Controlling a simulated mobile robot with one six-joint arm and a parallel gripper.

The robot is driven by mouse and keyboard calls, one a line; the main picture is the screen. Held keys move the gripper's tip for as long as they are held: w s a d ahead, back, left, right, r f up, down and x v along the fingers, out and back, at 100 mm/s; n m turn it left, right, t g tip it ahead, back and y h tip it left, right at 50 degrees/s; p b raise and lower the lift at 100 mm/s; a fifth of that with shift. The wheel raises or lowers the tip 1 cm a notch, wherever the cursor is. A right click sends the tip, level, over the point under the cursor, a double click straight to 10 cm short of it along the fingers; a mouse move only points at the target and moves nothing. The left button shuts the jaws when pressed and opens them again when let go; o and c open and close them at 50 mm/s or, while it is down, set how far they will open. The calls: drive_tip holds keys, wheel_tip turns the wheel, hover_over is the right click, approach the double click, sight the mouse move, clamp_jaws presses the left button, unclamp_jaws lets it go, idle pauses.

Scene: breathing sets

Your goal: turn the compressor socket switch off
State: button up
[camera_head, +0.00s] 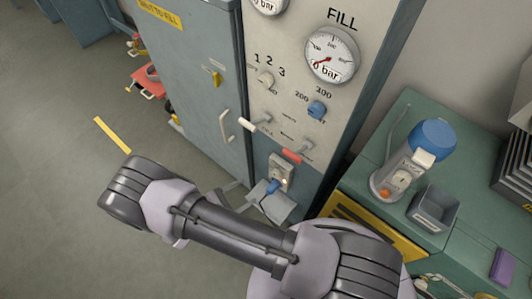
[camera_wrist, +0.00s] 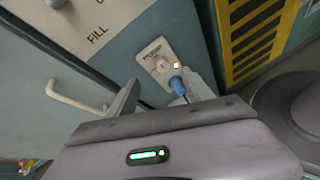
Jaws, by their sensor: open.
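The compressor socket (camera_head: 283,168) is a pale plate low on the panel column. It also shows in the wrist view (camera_wrist: 154,57), just beyond the fingertips. Its switch (camera_wrist: 177,66) is a small rocker with a lit spot, at the plate's lower right. A blue plug (camera_wrist: 178,86) sits below the switch; its lower part is by the right finger. My gripper (camera_wrist: 160,78) is open, with one finger left of the socket and one at its right, by the plug. I cannot tell whether a finger touches the plug or the switch.
A cabinet door handle (camera_wrist: 78,97) is left of my gripper. A yellow-and-black striped panel (camera_wrist: 250,35) is at the right. A green bench (camera_head: 360,178) stands right.

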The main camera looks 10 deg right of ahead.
sight(275, 176)
wheel_tip(275, 176, down, 6)
drive_tip(key=s+d+n+t, duration=0.1)
drive_tip(key=s+n+t, duration=0.1)
drive_tip(key=n+t, duration=0.15)
drive_tip(key=shift+g+y, duration=0.4)
drive_tip(key=shift+g, duration=0.15)
drive_tip(key=b+x, duration=0.3)
drive_tip(key=x, duration=1.4)
drive_tip(key=shift+w+r, duration=0.15)
drive_tip(key=shift+w, duration=0.05)
clamp_jaws()
